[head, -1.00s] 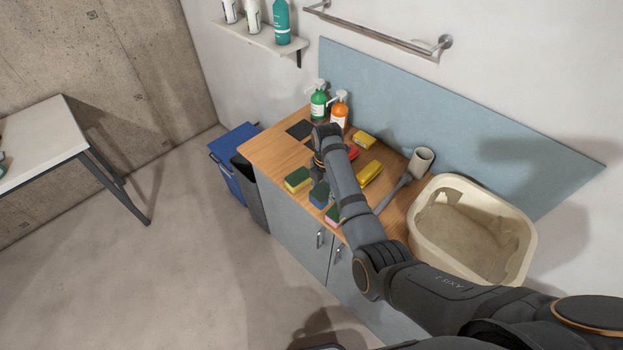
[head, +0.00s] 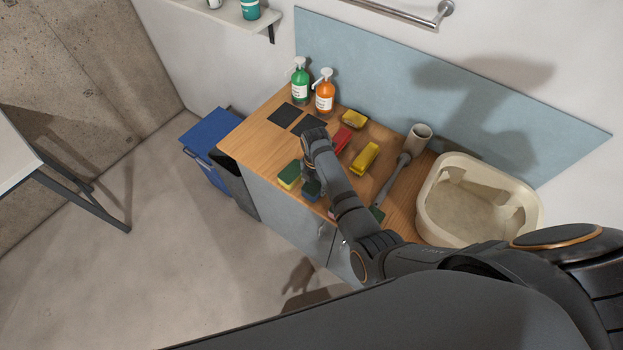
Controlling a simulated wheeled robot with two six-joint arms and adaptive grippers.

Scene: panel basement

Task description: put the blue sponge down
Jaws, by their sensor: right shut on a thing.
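The blue sponge (head: 311,189) shows at the front edge of the wooden counter (head: 254,138), below my right gripper (head: 309,174). My right gripper is shut on it, seen from above, and the wrist and forearm hide part of both. I cannot tell whether the sponge touches the counter or is held just above it. A yellow sponge with a dark green top (head: 289,176) lies close on its left. My left gripper is not in view.
Two dark squares (head: 287,116) lie bare on the counter. Behind stand a green bottle (head: 300,86) and an orange bottle (head: 324,96). A red item (head: 342,139), yellow items (head: 365,158), a grey brush (head: 390,181) and a cream basin (head: 480,230) crowd the right.

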